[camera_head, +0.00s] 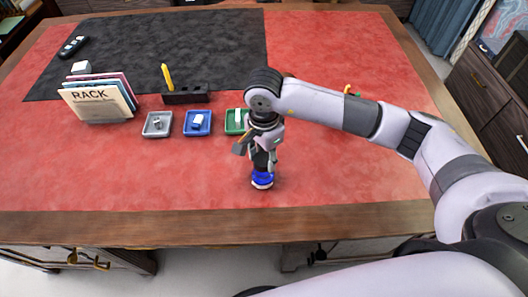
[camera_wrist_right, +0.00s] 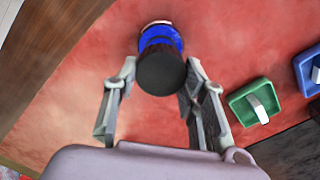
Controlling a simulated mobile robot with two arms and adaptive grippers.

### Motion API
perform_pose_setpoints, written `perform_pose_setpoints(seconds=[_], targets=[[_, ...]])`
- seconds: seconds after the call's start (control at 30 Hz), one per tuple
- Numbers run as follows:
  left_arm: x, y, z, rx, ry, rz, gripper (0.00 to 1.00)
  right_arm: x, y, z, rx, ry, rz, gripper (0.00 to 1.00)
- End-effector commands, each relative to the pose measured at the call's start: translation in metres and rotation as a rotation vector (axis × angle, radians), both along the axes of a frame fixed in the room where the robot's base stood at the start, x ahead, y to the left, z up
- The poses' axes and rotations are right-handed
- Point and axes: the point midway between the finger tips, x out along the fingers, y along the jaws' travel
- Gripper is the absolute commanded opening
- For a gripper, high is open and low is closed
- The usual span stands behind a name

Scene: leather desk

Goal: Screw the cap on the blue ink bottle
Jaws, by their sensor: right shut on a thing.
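The blue ink bottle (camera_head: 262,181) stands upright on the red desk surface near the front edge. It also shows in the right wrist view (camera_wrist_right: 160,38), with a white part at its far end. A black cap (camera_wrist_right: 160,73) sits in line with the bottle, on or just above its top; I cannot tell whether they touch. My right gripper (camera_head: 262,167) points down over the bottle and is shut on the cap, its fingers on either side of it in the right wrist view (camera_wrist_right: 160,80). My left gripper is not in view.
Grey (camera_head: 157,134), blue (camera_head: 198,133) and green (camera_head: 230,128) trays with small items lie behind and left of the bottle. Further back are a black holder (camera_head: 185,97) with a yellow stick and a rack of folders (camera_head: 97,101). The desk left of the bottle is clear.

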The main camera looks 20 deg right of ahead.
Motion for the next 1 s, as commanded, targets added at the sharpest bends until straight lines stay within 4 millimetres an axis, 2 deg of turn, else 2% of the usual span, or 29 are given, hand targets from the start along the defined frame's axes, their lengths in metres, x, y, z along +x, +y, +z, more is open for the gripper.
perform_pose_setpoints(seconds=[0.03,0.2,1.0], targets=[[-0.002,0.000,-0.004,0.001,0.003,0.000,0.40,0.000,0.000,-0.007,0.001,0.001,0.000,0.25],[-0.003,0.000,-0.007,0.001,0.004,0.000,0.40,0.000,0.000,-0.015,-0.001,-0.001,0.000,0.25],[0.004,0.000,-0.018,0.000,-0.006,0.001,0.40,0.000,0.001,-0.022,0.000,0.000,0.001,0.25]])
